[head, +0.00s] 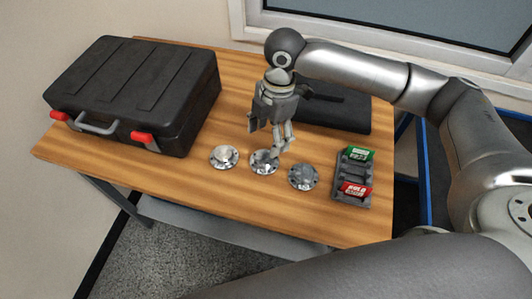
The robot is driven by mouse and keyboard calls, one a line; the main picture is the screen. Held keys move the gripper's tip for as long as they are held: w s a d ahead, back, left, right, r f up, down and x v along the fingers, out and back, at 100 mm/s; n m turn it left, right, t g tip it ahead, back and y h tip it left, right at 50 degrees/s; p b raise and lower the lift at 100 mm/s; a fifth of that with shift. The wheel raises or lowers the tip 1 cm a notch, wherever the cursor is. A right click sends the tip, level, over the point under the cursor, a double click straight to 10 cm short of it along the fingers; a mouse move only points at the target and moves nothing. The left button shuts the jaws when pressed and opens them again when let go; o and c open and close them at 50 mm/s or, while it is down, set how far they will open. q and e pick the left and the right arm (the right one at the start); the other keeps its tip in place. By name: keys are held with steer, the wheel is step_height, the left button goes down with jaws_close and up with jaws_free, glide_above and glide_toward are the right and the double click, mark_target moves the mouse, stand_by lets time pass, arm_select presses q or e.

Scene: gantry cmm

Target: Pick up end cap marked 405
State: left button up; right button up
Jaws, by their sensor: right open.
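Three round metal end caps with bolt holes lie in a row on the wooden table: a left one (224,157), a middle one (263,163) and a right one (303,177). Their markings are too small to read, so I cannot tell which is 405. My right gripper (271,141) points down over the middle cap, open. A finger overlaps the cap's upper right edge in the picture; I cannot tell whether it touches. Nothing shows between the fingers. My left gripper is not in view.
A black case (135,90) with red latches fills the table's left. A dark flat case (335,113) lies behind the gripper. A grey rack (342,198) with green (358,154) and red (354,189) tags stands at right. The front strip of the table is clear.

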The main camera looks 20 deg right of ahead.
mark_target(265, 157)
steer(key=shift+s+a+f, duration=0.1)
steer(key=shift+a+f, duration=0.05)
steer(key=shift+f, duration=0.4)
steer(key=shift+s+a+f, duration=0.1)
steer(key=shift+a+f, duration=0.05)
steer(key=shift+f, duration=0.4)
steer(key=shift+w+f, duration=0.15)
steer(key=shift+f, duration=0.2)
steer(key=shift+d+f, duration=0.1)
steer(key=shift+f, duration=0.3)
steer(key=f, duration=0.1)
steer(key=f+p, duration=0.1)
steer(key=f, duration=0.1)
steer(key=shift+a+f, duration=0.2)
steer(key=shift+a, duration=0.1)
steer(key=shift+f, duration=0.5)
steer(key=shift+c, duration=1.2)
steer(key=c, duration=0.5)
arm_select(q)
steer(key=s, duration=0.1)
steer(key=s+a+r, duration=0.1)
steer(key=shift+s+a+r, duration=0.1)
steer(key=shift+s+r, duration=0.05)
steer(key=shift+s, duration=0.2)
arm_select(e)
steer(key=c, duration=0.5)
